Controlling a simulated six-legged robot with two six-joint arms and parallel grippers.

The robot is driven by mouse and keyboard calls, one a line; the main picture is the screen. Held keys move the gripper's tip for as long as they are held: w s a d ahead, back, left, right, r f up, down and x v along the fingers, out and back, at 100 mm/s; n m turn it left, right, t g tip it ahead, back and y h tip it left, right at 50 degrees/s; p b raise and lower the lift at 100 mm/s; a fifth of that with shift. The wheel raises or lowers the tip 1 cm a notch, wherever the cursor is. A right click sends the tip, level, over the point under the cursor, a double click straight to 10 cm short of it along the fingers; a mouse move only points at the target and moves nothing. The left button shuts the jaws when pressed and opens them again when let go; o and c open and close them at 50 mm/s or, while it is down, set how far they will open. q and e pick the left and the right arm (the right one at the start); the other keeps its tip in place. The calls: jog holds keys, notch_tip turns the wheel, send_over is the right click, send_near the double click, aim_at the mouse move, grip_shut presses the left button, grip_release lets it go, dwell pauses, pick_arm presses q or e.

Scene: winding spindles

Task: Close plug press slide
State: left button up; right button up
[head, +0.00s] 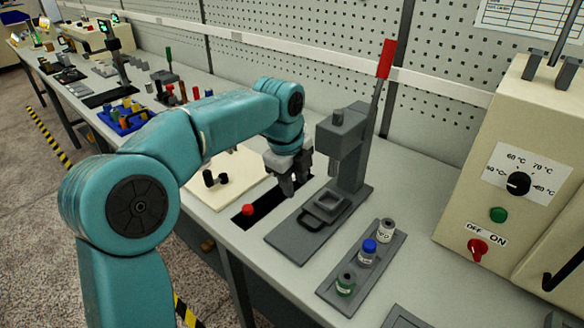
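The grey plug press (346,150) stands upright on a flat grey base plate (290,243), with a long lever topped by a red grip (386,59). Its slide (334,205), a small grey tray with a dark loop handle (310,221), sits on the base in front of the press column, out from under the press head. My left gripper (293,187) points down just left of the press column, above a dark strip on the bench. Its fingers look apart with nothing between them, and it does not touch the slide. My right gripper is out of view.
A red knob (248,210) sits on the dark strip, left of the base plate. A grey rack (333,291) with several small capped bottles stands right of the press. A cream board (228,178) with black pegs lies left. A cream control box (520,160) stands at right.

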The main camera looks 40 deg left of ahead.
pick_arm(q)
jog(key=shift+v, duration=1.8)
jog(key=shift+s, duration=0.15)
